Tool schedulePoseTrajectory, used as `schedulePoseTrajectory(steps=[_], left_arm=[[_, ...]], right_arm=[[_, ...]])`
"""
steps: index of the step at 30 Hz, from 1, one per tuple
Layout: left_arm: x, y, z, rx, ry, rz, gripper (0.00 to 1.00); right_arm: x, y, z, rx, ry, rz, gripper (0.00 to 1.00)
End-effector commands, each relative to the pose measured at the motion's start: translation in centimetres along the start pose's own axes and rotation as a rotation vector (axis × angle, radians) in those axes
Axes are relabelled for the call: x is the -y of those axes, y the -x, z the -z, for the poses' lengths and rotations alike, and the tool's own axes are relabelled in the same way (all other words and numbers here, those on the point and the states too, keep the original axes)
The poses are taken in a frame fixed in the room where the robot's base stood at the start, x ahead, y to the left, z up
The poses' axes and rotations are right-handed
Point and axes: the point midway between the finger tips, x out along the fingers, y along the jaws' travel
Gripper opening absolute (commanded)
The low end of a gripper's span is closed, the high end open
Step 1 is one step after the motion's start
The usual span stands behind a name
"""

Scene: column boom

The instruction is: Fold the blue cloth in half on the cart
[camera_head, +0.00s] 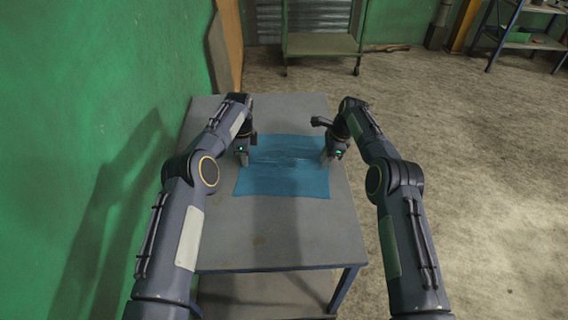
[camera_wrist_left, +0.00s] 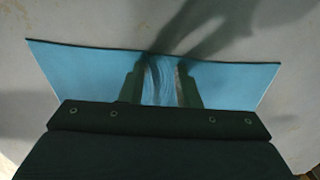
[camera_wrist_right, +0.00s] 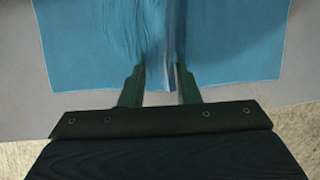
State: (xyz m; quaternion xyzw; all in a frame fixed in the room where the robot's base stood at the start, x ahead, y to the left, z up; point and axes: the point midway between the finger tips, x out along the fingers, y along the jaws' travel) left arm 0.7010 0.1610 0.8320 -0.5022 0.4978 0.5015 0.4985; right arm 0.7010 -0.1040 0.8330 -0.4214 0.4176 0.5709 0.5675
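The blue cloth (camera_head: 284,182) lies spread on the grey cart top (camera_head: 275,240), with a wrinkled band running across it between my grippers. My left gripper (camera_head: 242,158) is at the cloth's left edge. In the left wrist view the bunched cloth (camera_wrist_left: 80,68) fills the gap between its fingers (camera_wrist_left: 160,85), and it appears shut on it. My right gripper (camera_head: 328,158) is at the right edge. In the right wrist view a raised fold of the cloth (camera_wrist_right: 240,50) stands between its fingers (camera_wrist_right: 160,80), and it appears shut on it.
A green wall (camera_head: 90,100) runs close along the cart's left side. A metal shelf unit (camera_head: 322,44) stands behind the cart, and another shelf (camera_head: 525,40) at the far right. Concrete floor (camera_head: 480,170) is open to the right. The near cart top is clear.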

Motion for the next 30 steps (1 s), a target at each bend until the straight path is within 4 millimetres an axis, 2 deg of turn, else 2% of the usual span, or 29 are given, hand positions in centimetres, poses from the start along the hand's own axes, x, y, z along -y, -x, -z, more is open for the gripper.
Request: schedulePoseTrajectory(steps=[13, 25, 30], left_arm=[[-0.06, -0.16, -0.01, 0.000, 0.000, -0.003, 0.00], [-0.07, -0.15, -0.05, 0.001, 0.000, -0.003, 0.00], [-0.07, 0.56, -0.07, 0.002, 0.000, -0.003, 0.00]], right_arm=[[-0.04, -0.13, 0.07, -0.001, 0.000, -0.002, 0.00], [-0.05, -0.10, 0.10, -0.002, -0.001, -0.002, 0.00], [-0.04, 0.59, -0.09, -0.002, -0.001, -0.002, 0.00]])
